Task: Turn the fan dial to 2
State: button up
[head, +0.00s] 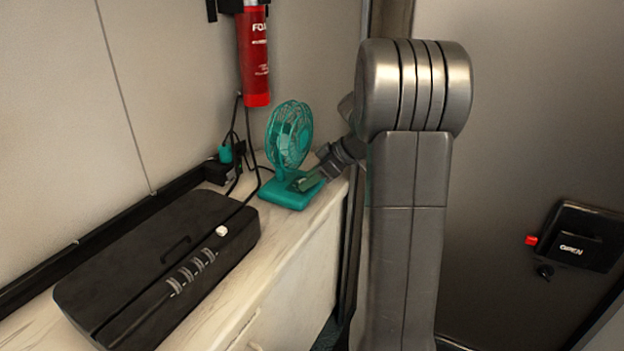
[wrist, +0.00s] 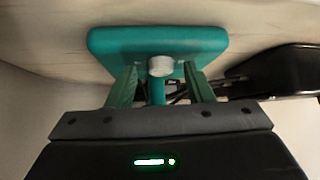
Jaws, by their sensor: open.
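The teal fan (head: 289,135) stands upright on its square base (head: 283,194) at the far end of the counter. My gripper (head: 305,184) is at the base in the head view. In the wrist view the base (wrist: 203,42) lies ahead, with a round pale grey dial (wrist: 160,66) on it. The two green fingers of my gripper (wrist: 161,84) are open, one on each side of the dial, with gaps visible. I cannot tell whether the fingertips touch the base. The dial's numbers and pointer are not readable.
A black case (head: 150,262) with a cord across it lies on the counter (head: 290,245) left of the fan. A teal plug in a black socket block (head: 222,172) and a red extinguisher (head: 254,55) are behind. A dark door (head: 530,120) stands at right.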

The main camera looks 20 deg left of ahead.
jog(key=shift+s, duration=0.1)
jog(key=c, duration=1)
